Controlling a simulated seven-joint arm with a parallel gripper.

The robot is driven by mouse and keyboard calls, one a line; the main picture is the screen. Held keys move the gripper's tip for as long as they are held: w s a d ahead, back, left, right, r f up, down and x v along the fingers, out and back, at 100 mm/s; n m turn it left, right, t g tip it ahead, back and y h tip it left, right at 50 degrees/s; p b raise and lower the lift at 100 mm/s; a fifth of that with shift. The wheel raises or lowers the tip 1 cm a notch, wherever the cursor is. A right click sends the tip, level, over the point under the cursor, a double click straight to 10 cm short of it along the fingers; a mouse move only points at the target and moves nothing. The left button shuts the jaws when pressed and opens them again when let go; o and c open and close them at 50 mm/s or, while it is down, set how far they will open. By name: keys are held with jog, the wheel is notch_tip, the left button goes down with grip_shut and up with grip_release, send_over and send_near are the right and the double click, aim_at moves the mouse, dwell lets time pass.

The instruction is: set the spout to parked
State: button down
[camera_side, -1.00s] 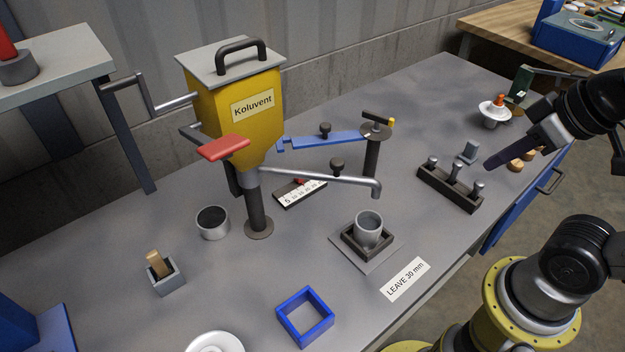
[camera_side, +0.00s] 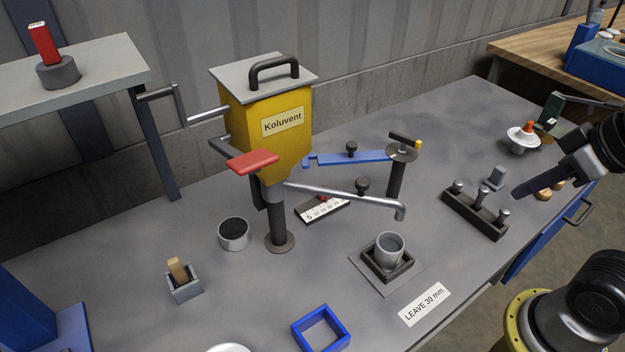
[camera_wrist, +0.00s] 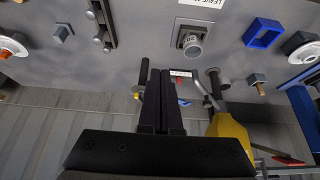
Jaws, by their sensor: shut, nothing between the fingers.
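The spout (camera_side: 345,197) is a grey metal tube with a dark knob (camera_side: 363,185). It runs right from the post below the yellow Koluvent hopper (camera_side: 268,112), and its downturned tip is above and beside the grey cup (camera_side: 389,248). The spout also shows partly in the wrist view (camera_wrist: 213,88). My gripper (camera_side: 516,194) is at the right, above the table and well apart from the spout. Its fingers are together and empty; they also show in the wrist view (camera_wrist: 152,72). A post with a dark disc (camera_side: 402,152) and yellow-tipped bar stands behind the spout tip.
A blue arm with a knob (camera_side: 350,157) lies behind the spout. A dark block with several pegs (camera_side: 475,213) stands between my gripper and the cup. A red paddle (camera_side: 252,161) juts from the hopper. A blue square frame (camera_side: 321,329) lies at the front.

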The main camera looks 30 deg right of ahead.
jog(key=c, duration=1.6)
grip_release()
jog(key=c, duration=1.3)
grip_release()
jog(key=shift+c, duration=0.2)
jog(key=shift+o, duration=1.2)
jog(key=shift+s, duration=0.25)
jog(key=o, duration=0.5)
jog(key=r, duration=0.2)
jog(key=w+r+n, duration=0.1)
jog(key=r, duration=0.1)
jog(key=w+r+n+g, duration=0.1)
jog(key=shift+w+a+r, duration=0.25)
jog(key=shift+a+r, duration=0.05)
jog(key=shift+r, duration=0.1)
jog(key=w+a+r+n+g, duration=0.2)
jog(key=w+a+r+n, duration=0.1)
jog(key=w+r, duration=0.25)
jog(key=n+g, duration=0.3)
send_over(364, 180)
notch_tip(364, 180, down, 5)
notch_tip(364, 180, down, 13)
jog(key=shift+r, duration=0.1)
